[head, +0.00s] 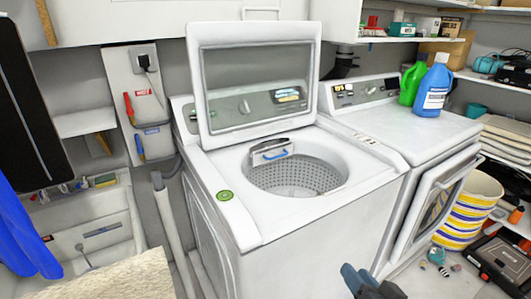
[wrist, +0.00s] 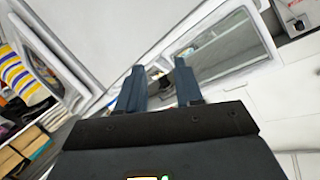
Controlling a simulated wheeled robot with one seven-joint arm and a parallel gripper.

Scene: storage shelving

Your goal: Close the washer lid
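The washer (head: 300,225) is a white top-loader in the middle of the head view. Its lid (head: 308,85), white with a glass window, stands raised at the back, leaning slightly backward. The perforated drum (head: 295,178) shows through the open top and looks empty. My gripper (head: 368,284) is at the bottom of the head view, in front of the washer and apart from the lid. In the wrist view my gripper (wrist: 158,68) has its two blue-grey fingers spread with nothing seen held between them. A glass-windowed panel (wrist: 228,45), probably the lid, shows beyond them.
A dryer (head: 440,180) stands right of the washer with its front door ajar. Blue (head: 433,86) and green (head: 412,82) bottles stand on it. A striped basket (head: 468,207) and a black case (head: 500,262) are on the right floor. A sink (head: 85,230) is at left.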

